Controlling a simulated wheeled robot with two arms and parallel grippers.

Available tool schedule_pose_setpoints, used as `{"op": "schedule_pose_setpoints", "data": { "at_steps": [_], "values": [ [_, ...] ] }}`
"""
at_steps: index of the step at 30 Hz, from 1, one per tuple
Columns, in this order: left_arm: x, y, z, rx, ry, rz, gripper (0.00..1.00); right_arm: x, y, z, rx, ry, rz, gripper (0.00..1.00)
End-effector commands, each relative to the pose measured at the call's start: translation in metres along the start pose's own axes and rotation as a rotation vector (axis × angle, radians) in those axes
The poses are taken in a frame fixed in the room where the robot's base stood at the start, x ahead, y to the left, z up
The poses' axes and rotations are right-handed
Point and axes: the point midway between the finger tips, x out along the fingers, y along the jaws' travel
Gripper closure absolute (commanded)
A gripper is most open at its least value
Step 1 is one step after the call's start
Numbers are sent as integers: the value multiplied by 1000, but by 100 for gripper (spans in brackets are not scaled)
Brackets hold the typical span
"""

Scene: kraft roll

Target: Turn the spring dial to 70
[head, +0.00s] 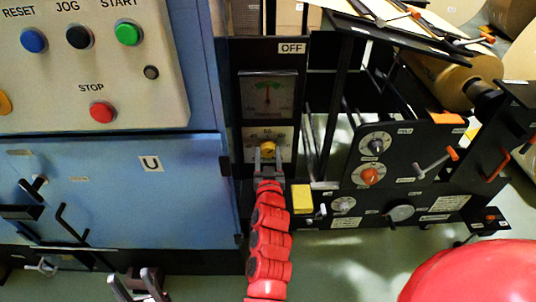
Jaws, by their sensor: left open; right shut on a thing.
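My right gripper (268,160) comes up from the bottom on a red arm and is shut on a yellow knob (268,149). My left gripper (137,286) is open and empty at the bottom edge, in front of the blue cabinet.
A control panel (60,70) with coloured buttons is at the upper left, above the blue cabinet (110,190) with black handles. To the right, a black frame carries a grey knob (377,145), an orange knob (370,175) and levers. A yellow block (302,198) is right of my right gripper.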

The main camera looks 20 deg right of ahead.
Motion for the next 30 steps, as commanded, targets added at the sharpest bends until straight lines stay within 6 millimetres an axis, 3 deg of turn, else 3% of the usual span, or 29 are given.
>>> {"op": "schedule_pose_setpoints", "data": {
  "at_steps": [10,30],
  "values": [
    [3,0,0,0,0,0,47,1,0,-2,122,3,1,100],
    [4,0,-1,0,0,0,47,1,1,-3,645,6,2,100]
  ]
}}
